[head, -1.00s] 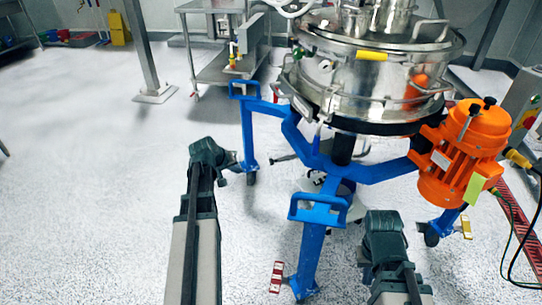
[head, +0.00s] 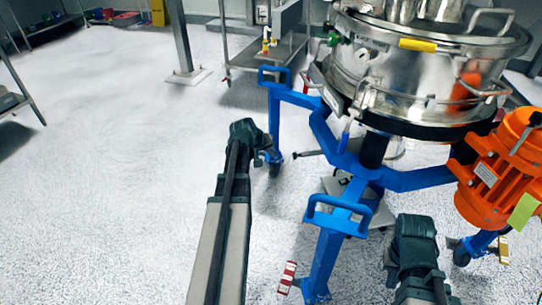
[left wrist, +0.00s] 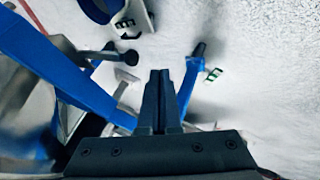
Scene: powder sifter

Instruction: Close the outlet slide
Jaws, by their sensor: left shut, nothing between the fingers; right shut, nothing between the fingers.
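The steel sifter (head: 405,85) stands on a blue frame (head: 335,165) at the upper right in the head view. On its left side is a metal outlet part (head: 322,88) with small fittings; I cannot tell for sure which piece is the slide or how far open it is. A blue-handled lever (head: 345,137) hangs below the drum. My left gripper (head: 268,152) is left of the frame, near its back-left leg; its shut fingers also show in the left wrist view (left wrist: 160,78), with nothing between them. My right gripper (head: 388,262) is low in front of the frame, shut and empty.
An orange motor (head: 495,180) is at the right. Blue frame handles (head: 337,212) and legs with coloured foot pedals (head: 287,277) stand close to both arms. A steel trolley (head: 265,50) is behind. The floor at left (head: 110,180) is clear.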

